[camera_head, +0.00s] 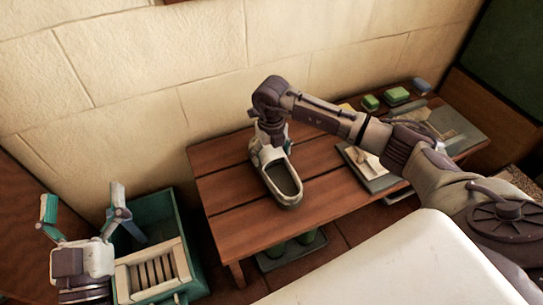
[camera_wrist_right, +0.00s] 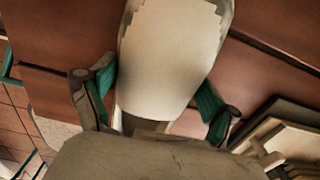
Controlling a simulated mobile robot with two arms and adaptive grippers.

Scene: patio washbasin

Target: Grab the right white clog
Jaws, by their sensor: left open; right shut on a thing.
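I cannot tell whether the clog touches the bench. Only one clog is visible. My left gripper (camera_head: 83,203) is open and empty, fingers upward, at the lower left.
A teal crate (camera_head: 187,238) with a slatted insert stands left of the wooden bench (camera_head: 228,215). Green blocks (camera_head: 397,95) and a grey tray (camera_head: 372,180) lie on the bench's right part. Under it is a dark tray (camera_head: 292,256) with green items. A stone wall (camera_head: 150,90) stands behind.

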